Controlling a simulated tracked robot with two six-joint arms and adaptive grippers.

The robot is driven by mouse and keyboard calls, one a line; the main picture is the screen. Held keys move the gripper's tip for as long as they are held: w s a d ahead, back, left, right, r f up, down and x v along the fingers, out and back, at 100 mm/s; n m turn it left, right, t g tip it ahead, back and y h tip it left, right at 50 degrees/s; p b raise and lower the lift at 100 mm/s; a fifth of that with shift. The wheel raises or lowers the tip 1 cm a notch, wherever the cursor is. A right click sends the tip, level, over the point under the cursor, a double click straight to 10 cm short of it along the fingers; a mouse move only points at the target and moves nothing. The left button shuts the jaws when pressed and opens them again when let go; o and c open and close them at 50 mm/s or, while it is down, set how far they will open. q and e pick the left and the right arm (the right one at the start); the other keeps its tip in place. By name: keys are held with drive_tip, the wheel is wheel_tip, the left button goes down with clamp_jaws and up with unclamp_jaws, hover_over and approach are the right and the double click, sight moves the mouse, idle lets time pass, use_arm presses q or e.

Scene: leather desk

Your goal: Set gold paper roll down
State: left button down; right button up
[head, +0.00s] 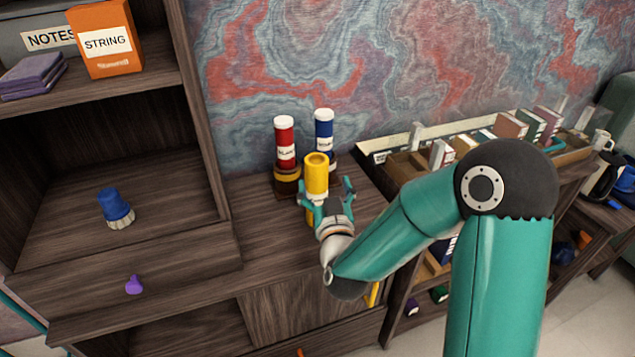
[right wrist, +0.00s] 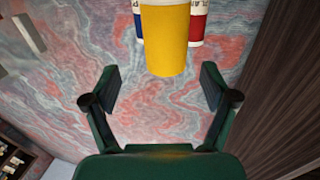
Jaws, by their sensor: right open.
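The gold paper roll (head: 317,172) is upright on the wooden desk top, in front of a red roll (head: 285,145) and a blue roll (head: 324,135). My right gripper (head: 327,195) is open in front of its lower part and hides some of it. In the right wrist view the gold roll (right wrist: 164,40) shows beyond my open fingers (right wrist: 160,88), with gaps to both sides. Its base is hard to see. The red and blue rolls stand upright in dark holders. My left gripper is not in view.
A shelf unit with an orange STRING box (head: 104,40) stands at left. A blue brush (head: 116,207) and a purple object (head: 134,285) are on that side. Trays of books (head: 510,125) are at right. The desk top left of the gold roll is clear.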

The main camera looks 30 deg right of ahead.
sight(318, 177)
drive_tip(key=shift+w+d+f, duration=0.1)
drive_tip(key=shift+w+d, duration=0.2)
drive_tip(key=shift+w, duration=0.35)
drive_tip(key=x, duration=0.1)
drive_tip(key=p+x, duration=0.1)
drive_tip(key=x, duration=0.2)
drive_tip(key=shift+w+a+f+p, duration=0.1)
drive_tip(key=shift+a+p, duration=0.2)
drive_tip(key=shift+w+d, duration=0.25)
drive_tip(key=shift+w, duration=0.25)
clamp_jaws()
